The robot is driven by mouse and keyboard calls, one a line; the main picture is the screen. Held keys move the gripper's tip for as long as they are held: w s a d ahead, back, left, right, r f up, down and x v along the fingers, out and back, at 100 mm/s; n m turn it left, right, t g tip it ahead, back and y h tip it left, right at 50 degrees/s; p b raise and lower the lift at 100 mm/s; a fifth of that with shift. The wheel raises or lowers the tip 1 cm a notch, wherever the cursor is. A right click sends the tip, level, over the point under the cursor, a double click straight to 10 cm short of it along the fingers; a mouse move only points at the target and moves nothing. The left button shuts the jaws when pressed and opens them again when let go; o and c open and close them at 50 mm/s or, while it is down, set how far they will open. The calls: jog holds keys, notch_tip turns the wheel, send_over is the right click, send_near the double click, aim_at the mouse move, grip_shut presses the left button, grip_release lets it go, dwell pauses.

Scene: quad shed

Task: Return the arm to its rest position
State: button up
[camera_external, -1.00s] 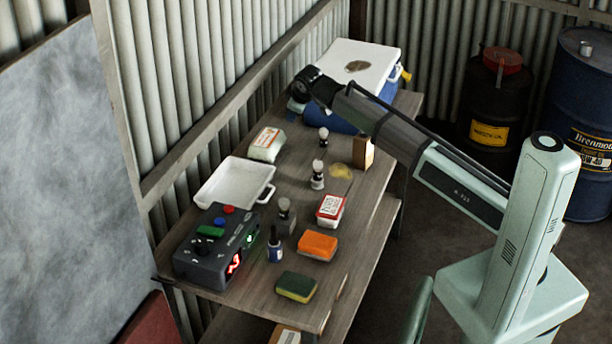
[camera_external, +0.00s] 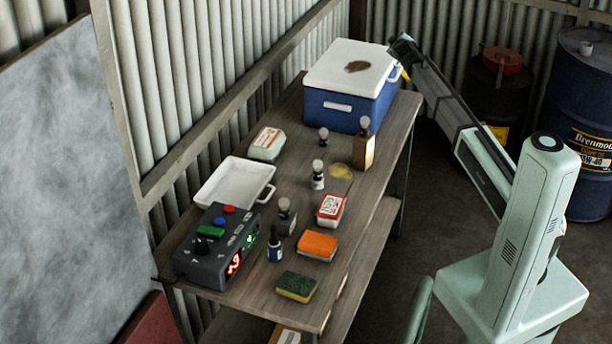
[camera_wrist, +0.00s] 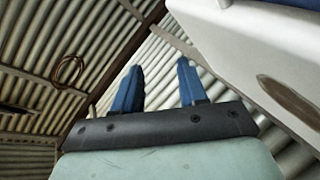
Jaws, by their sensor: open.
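My arm is raised at the right of the cooler in the external view, with its wrist end (camera_external: 402,46) beside the cooler's lid. The fingers are too small or hidden to make out there. In the wrist view my gripper (camera_wrist: 158,85) shows two blue fingers spread apart with nothing between them, against the corrugated wall. The white lid of the cooler (camera_wrist: 245,50) fills the upper right of the wrist view, with a dark oval patch on it.
The blue cooler (camera_external: 340,111) stands at the bench's far end. A shaving brush (camera_external: 365,126) appears on top of a wooden block (camera_external: 363,152). The bench (camera_external: 376,200) also holds a white tray (camera_external: 216,190), a control box (camera_external: 212,262) and sponges. Drums (camera_external: 590,130) stand at right.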

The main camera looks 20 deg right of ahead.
jog(key=s+d+f, duration=0.1)
jog(key=d+f, duration=0.2)
jog(key=d, duration=0.5)
jog(key=s+d+f+m+g, duration=0.1)
jog(key=s+d+f+g, duration=0.2)
jog(key=f, duration=0.8)
jog(key=s+a+f+m+g+y, duration=0.1)
jog(key=s+a+f+g, duration=0.1)
jog(key=s+f, duration=0.6)
jog(key=s+a+f+m+g, duration=0.1)
jog(key=s+a+f, duration=0.3)
jog(key=f, duration=0.9)
jog(key=s+a+f+g+y, duration=0.1)
jog(key=s+f+g, duration=0.1)
jog(key=s+f, duration=0.65)
jog(key=s+a+f+m+g+y, duration=0.1)
jog(key=s+a+f+g, duration=0.3)
jog(key=s+f, duration=0.65)
jog(key=s+a+f+m+g+y, duration=0.15)
jog(key=s+a+f, duration=0.45)
jog(key=s, duration=0.7)
jog(key=s+a+f+g+y, duration=0.1)
jog(key=s+a+g, duration=0.2)
jog(key=s, duration=0.9)
jog(key=s+a+f+g, duration=0.2)
jog(key=s+a, duration=0.3)
jog(key=s, duration=0.8)
jog(key=shift+a+f+g+y, duration=0.2)
jog(key=shift+f+g+y, duration=0.15)
jog(key=shift+g, duration=0.3)
